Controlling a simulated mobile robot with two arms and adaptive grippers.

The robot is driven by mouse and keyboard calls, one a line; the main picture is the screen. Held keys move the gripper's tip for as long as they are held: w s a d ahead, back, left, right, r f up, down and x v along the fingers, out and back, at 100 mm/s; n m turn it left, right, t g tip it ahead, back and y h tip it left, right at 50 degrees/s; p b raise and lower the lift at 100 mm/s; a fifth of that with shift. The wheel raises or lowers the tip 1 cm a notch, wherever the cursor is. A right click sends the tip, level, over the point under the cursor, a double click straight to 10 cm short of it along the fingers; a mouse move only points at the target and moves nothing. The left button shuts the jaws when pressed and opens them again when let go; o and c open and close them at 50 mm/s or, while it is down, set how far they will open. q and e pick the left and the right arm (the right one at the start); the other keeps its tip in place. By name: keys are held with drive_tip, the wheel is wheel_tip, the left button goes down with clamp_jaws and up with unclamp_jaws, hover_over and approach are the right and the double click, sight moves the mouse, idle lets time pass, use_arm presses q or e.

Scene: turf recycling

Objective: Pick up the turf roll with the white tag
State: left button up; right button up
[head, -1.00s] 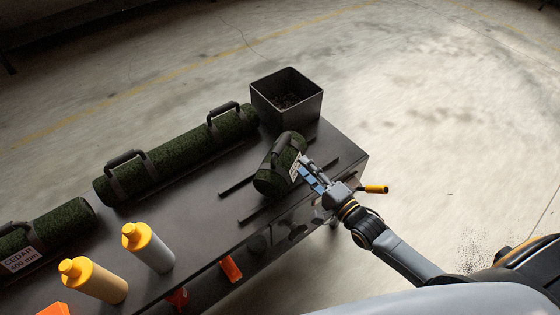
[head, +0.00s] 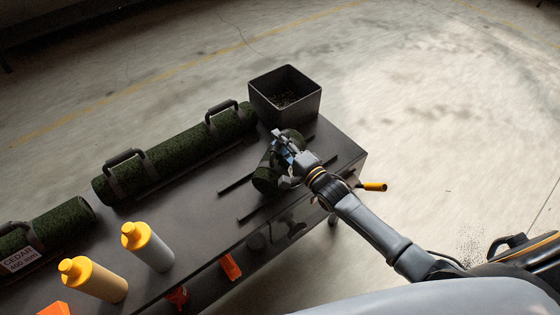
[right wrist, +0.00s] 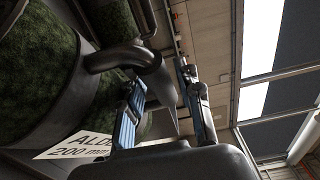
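A short dark green turf roll (head: 266,180) lies on two thin rails near the right end of the dark table. In the right wrist view the roll (right wrist: 40,80) fills the left side, with a white tag (right wrist: 75,143) that reads "ALDE…" and "200 mm", partly cut off. Its dark curved handle (right wrist: 115,57) reaches into the space between my right gripper's fingers. My right gripper (head: 280,142) is over the roll and hides much of it. Its blue-padded fingers are apart (right wrist: 162,78); I cannot tell whether they touch the handle. My left gripper is not in view.
A long turf roll (head: 178,155) with two handles lies behind. Another roll (head: 62,222) at left carries a white "CEDAR" tag (head: 20,259). A black square bin (head: 285,112) stands at the back right. Two yellow-capped bottles (head: 153,252) (head: 98,281) stand at front left.

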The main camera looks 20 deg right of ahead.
clamp_jaws()
drive_tip(key=shift+r, duration=0.25)
